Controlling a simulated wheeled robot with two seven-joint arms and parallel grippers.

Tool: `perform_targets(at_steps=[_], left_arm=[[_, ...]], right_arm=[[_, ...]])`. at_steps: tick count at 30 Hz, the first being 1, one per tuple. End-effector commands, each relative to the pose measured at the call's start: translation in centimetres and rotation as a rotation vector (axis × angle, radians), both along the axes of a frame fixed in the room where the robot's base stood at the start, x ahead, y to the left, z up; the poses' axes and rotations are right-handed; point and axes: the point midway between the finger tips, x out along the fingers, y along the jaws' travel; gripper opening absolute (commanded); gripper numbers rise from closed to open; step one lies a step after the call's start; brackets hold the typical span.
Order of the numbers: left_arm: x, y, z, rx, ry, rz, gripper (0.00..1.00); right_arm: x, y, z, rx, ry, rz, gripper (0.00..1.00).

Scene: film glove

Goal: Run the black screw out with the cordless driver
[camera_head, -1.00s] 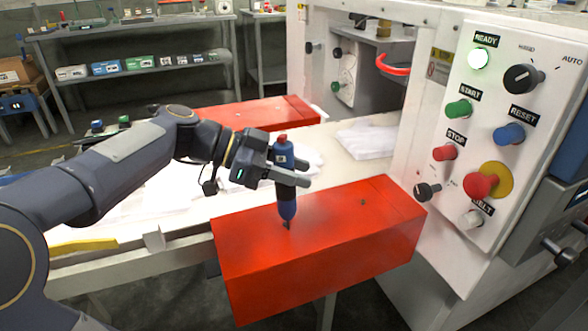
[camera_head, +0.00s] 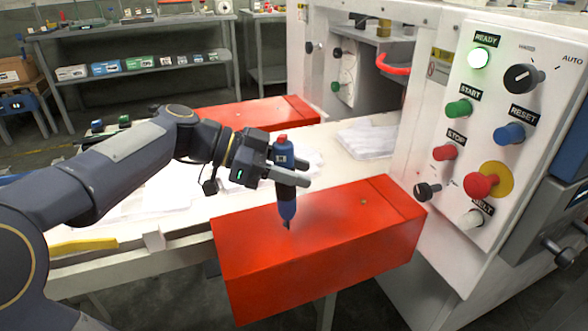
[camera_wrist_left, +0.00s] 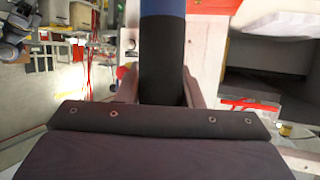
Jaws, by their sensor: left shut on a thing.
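The cordless driver (camera_head: 284,178) is blue and dark with a red top. My left gripper (camera_head: 290,180) is shut on its dark middle and holds it nearly upright, tip down. The driver's tip is over the left part of the red box's top (camera_head: 320,228). The black screw cannot be told apart from the bit at the tip. A small dark screw head (camera_head: 363,201) shows farther right on the same top. In the left wrist view the driver (camera_wrist_left: 163,60) stands between the fingers. My right gripper is not in view.
A white control panel (camera_head: 510,130) with buttons and a lit green READY lamp stands at the right. Another red box (camera_head: 250,115) lies across the white belt behind. White gloves (camera_head: 368,140) lie on the belt. A yellow object (camera_head: 85,246) is at the left front.

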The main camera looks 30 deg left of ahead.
Motion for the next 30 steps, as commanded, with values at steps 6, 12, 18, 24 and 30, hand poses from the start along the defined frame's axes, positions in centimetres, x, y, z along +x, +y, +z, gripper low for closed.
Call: perform_targets(at_steps=[6, 12, 18, 24, 30], left_arm=[[0.05, 0.06, -0.11, 0.002, -0.002, 0.002, 0.07], [0.05, 0.06, -0.15, 0.002, -0.002, 0.002, 0.07], [0.03, 0.06, -0.23, 0.002, -0.001, 0.001, 0.07], [0.02, 0.07, -0.25, 0.002, 0.000, 0.002, 0.07], [0.02, 0.06, -0.32, 0.003, 0.001, 0.001, 0.07]], right_arm=[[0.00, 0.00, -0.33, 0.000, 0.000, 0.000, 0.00], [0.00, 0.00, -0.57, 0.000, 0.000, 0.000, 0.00], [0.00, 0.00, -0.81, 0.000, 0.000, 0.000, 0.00], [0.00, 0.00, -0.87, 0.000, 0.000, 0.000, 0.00], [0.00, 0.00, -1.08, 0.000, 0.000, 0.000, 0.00]])
